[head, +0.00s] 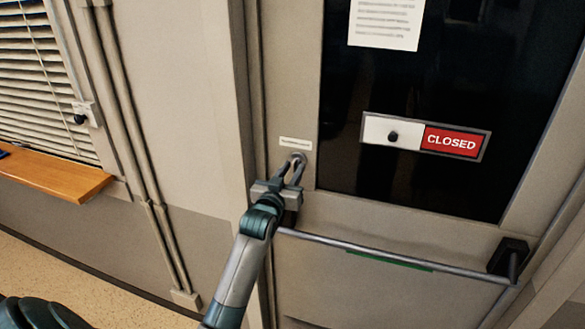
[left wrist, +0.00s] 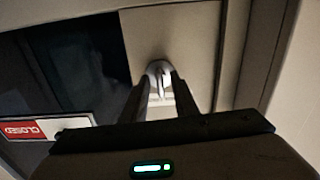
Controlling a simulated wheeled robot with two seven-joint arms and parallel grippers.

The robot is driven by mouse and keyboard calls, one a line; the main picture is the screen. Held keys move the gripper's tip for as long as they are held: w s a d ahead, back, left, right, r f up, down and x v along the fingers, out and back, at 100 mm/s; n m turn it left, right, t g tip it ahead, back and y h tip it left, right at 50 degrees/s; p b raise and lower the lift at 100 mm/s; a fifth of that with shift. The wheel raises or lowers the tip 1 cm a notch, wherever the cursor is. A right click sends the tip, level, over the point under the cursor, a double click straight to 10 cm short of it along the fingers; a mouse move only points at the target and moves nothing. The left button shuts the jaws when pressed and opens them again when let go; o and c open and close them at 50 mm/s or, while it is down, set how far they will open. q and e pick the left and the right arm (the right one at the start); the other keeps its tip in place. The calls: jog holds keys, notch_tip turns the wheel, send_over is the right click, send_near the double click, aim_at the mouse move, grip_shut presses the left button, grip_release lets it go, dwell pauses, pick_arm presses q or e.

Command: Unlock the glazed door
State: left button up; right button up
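The glazed door (head: 350,212) is shut in its frame, with a dark glass pane. A small metal thumb-turn lock (head: 299,156) sits below a narrow label on its left stile; it also shows in the left wrist view (left wrist: 160,72). My left gripper (head: 293,168) is at the lock, its two fingers on either side of the turn piece. In the left wrist view the fingertips (left wrist: 160,84) stand close around it; I cannot tell whether they press on it. The fingers partly hide the lock. My right gripper is out of view.
A push bar (head: 395,257) crosses the door just below my left gripper. A sliding sign (head: 425,137) on the glass reads CLOSED, with a dark knob. A paper notice (head: 386,22) hangs above. Wall pipes (head: 130,110) and a wooden ledge (head: 55,178) are at the left.

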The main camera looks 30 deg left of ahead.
pick_arm(q)
jog(key=shift+p+v, duration=0.95)
jog(key=shift+v, duration=1.25)
jog(key=p+v, duration=0.1)
jog(key=v, duration=0.2)
